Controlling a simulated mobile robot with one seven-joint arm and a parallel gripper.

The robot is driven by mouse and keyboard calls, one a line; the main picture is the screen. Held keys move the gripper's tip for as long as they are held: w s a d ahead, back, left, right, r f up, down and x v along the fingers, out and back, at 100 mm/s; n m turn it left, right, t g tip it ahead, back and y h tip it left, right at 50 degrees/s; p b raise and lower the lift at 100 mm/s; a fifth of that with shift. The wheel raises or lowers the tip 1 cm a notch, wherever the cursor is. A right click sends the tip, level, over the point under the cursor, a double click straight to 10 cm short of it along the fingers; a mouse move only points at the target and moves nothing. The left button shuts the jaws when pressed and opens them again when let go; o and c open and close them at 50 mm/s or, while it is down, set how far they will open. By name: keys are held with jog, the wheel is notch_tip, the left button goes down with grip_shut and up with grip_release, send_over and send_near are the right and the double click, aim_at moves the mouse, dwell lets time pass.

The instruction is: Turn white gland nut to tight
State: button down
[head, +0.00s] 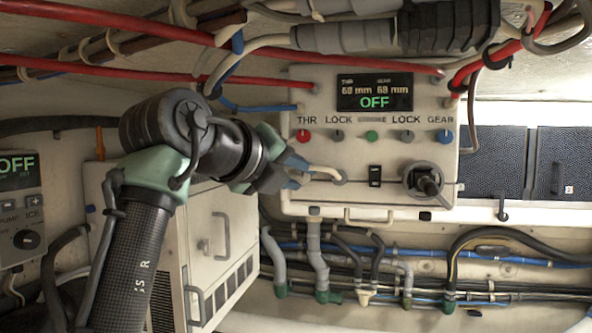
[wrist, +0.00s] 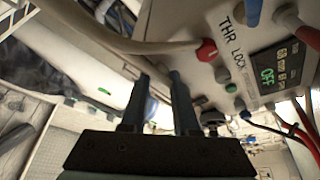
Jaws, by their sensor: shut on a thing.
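My gripper (head: 326,175) reaches in from the left to the lower left face of the cream control box (head: 300,205). In the wrist view the nut cannot be made out clearly. Its turn and tightness cannot be told.
Red cables (head: 120,22) cross above. Below, hoses end in green fittings and a whitish one (head: 364,297). A white cabinet (head: 215,235) stands lower left.

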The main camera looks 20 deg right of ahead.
dwell(0.5)
jog(key=c, duration=0.7)
grip_release()
jog(key=shift+o, duration=0.2)
jog(key=b+v, duration=0.5)
jog(key=v, duration=0.8)
jog(key=shift+w, duration=0.1)
jog(key=s+a+f+m+t+y, duration=0.1)
jog(key=s+a+m+t+y, duration=0.2)
jog(key=m+t, duration=0.3)
jog(key=s+a+m+t+y, duration=0.2)
jog(key=s+m+t+y, duration=0.2)
jog(key=m, duration=1.3)
jog(key=s+a+f+m+t+y, duration=0.1)
jog(key=s+a+m+t+y, duration=0.2)
jog(key=m, duration=0.9)
jog(key=s+t+y, duration=0.1)
jog(key=s+t, duration=0.2)
jog(key=t, duration=0.1)
jog(key=shift+s+a+f+t, duration=0.3)
jog(key=shift+s+a+t, duration=0.05)
jog(key=shift+s+t, duration=0.05)
